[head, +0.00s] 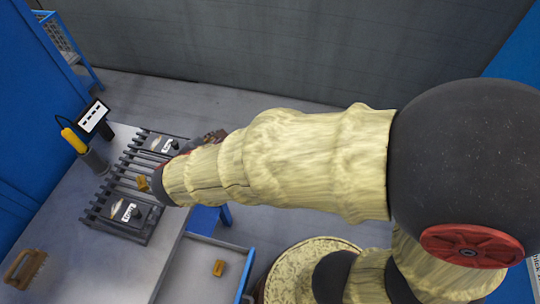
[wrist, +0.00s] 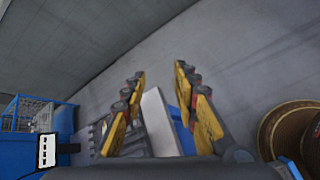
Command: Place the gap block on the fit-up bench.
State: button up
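A small orange-yellow block (head: 218,267), which looks like the gap block, lies on a grey, blue-edged surface beside the bench in the head view. The grey fit-up bench (head: 70,222) is at the left and carries a slotted dark rack (head: 128,180). A similar orange patch (head: 142,183) shows at the rack beside my arm's end; I cannot tell whether it is another block or part of my gripper. My gripper (wrist: 160,71) is open in the wrist view, with nothing held between its yellow fingers. In the head view my arm mostly hides it. The wrist view shows no block.
Two dark labelled pieces (head: 127,213) (head: 163,145) sit on the rack. A small display (head: 93,116) and a yellow-handled tool (head: 74,140) in a cup stand behind. A wooden-handled brush (head: 25,268) lies front left. A round drum (wrist: 287,130) stands right in the wrist view.

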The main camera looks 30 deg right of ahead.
jog(key=s+d+r+m+g+y, duration=0.1)
jog(key=s+d+r+m+g, duration=0.3)
jog(key=s+d+m, duration=0.6)
jog(key=s+r+m+y, duration=0.4)
jog(key=s+m, duration=0.3)
jog(key=m, duration=0.4)
jog(key=shift+r+t+y, duration=0.4)
jog(key=shift+o, duration=0.6)
jog(key=shift+s+a+r+m, duration=0.1)
jog(key=shift+s+r+m, duration=0.1)
jog(key=shift+m, duration=0.3)
jog(key=shift+o, duration=1.2)
jog(key=shift+c, duration=0.5)
